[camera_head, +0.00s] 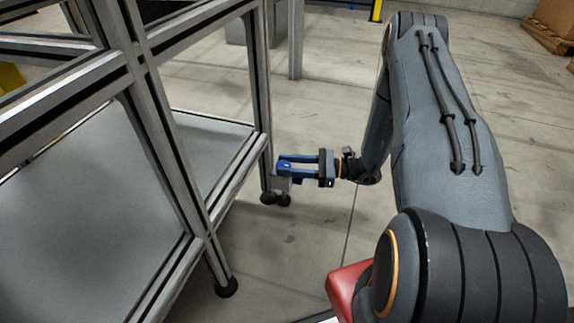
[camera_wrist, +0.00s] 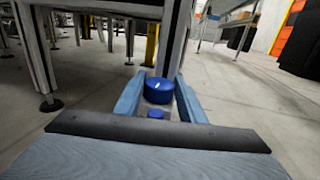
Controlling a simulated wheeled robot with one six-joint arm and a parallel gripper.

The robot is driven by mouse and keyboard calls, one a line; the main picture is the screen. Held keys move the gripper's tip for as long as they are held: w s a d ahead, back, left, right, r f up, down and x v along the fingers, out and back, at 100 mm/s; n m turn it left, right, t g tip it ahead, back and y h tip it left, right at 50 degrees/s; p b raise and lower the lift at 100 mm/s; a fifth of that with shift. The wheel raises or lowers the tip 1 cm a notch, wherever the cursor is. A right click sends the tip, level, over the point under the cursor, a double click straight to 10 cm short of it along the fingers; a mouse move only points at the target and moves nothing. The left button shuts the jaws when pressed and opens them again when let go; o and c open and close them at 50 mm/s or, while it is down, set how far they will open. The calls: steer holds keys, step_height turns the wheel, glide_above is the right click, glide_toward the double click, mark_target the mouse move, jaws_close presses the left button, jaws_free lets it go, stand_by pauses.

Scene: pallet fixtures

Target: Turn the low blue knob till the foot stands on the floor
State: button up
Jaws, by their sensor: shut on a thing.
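The blue knob (camera_head: 285,166) sits low beside a metal frame post, on a small grey bracket (camera_head: 281,184). In the wrist view it is a dark blue disc (camera_wrist: 160,91) with a white mark on top. My gripper (camera_head: 291,166) reaches in from the right, low over the floor, and is shut on the knob. Its two light blue fingers (camera_wrist: 158,96) lie on either side of it. A black foot (camera_head: 284,200) is below the bracket; I cannot tell whether it touches the floor. A smaller blue piece (camera_wrist: 156,114) shows nearer the wrist camera.
The aluminium frame (camera_head: 163,128) with grey panels fills the left. Another black foot (camera_head: 268,198) stands close beside the bracket's foot, and one (camera_head: 226,288) is at the near corner. The concrete floor (camera_head: 310,225) around my gripper is clear. A pallet (camera_head: 548,36) is far right.

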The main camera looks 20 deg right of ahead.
steer(key=shift+r+t, duration=0.1)
steer(key=shift+t, duration=0.2)
steer(key=m+t+h+p, duration=0.1)
steer(key=t+p, duration=0.1)
steer(key=m+t+h+p, duration=0.1)
steer(key=m+t+p, duration=0.1)
steer(key=p, duration=0.1)
steer(key=shift+s+r+h, duration=0.1)
steer(key=shift+s+h, duration=0.2)
steer(key=shift+s, duration=0.05)
steer(key=m+t+h+p, duration=0.3)
steer(key=o, duration=1)
steer(key=shift+o, duration=0.2)
steer(key=shift+a, duration=0.1)
steer(key=p+v, duration=0.3)
steer(key=v, duration=0.4)
steer(key=shift+s, duration=0.35)
